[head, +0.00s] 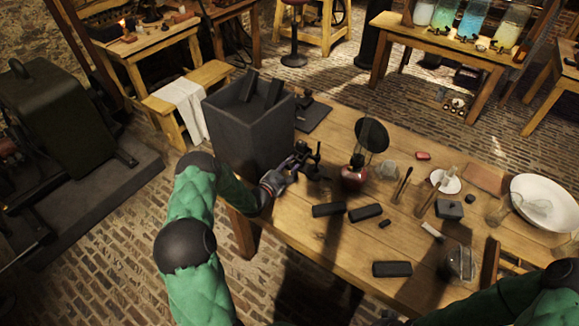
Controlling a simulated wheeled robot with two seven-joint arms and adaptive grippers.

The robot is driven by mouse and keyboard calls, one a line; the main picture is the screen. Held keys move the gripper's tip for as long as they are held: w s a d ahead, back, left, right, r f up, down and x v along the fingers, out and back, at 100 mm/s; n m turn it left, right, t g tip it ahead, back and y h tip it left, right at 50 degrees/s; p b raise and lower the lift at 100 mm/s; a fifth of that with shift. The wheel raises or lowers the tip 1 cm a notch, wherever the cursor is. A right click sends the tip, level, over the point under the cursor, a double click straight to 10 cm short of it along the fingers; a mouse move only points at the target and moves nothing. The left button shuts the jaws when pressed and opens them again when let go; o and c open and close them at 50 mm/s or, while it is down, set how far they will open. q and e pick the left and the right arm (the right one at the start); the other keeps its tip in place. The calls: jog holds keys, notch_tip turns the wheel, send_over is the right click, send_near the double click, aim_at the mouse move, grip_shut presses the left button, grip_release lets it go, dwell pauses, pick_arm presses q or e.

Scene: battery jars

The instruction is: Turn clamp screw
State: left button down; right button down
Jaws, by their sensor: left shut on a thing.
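A small dark metal clamp (312,158) stands on the wooden table (300,237) at its left part, just right of a large dark box (245,138). My left gripper (289,168) reaches in from the left, between the box and the table's near edge. It is shut on a part at the clamp's left side, which looks like the clamp screw. The fingers and the dark metal blend together, so the screw's exact outline and turn are hard to see. My right arm crosses the bottom right corner, and its gripper is not visible.
Right of the clamp stands a red-based lamp (354,173) with a dark disc (371,135). Dark blocks (328,210) lie in front. Glassware, a white saucer (446,182) and a white bowl (545,200) fill the right side. The front-left tabletop is mostly bare.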

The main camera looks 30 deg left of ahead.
pick_arm(q)
jog(key=m, duration=0.1)
jog(key=f+m, duration=0.1)
jog(key=m, duration=0.1)
jog(key=shift+s+d+m+b, duration=0.1)
jog(key=shift+s+m+b, duration=0.05)
jog(key=shift+m+b, duration=0.2)
jog(key=m+b, duration=0.1)
jog(key=m, duration=0.3)
jog(key=shift+m, duration=0.25)
jog(key=m+b, duration=0.2)
jog(key=m, duration=0.2)
jog(key=shift+r, duration=0.1)
jog(key=shift+a+r+m+b, duration=0.1)
jog(key=shift+m+b, duration=0.25)
jog(key=shift+m, duration=0.6)
jog(key=shift+a+r+m+b, duration=0.1)
jog(key=shift+m+b, duration=0.2)
jog(key=shift+m, duration=0.65)
jog(key=c, duration=0.9)
grip_release()
jog(key=shift+a, duration=0.15)
jog(key=shift+r, duration=0.1)
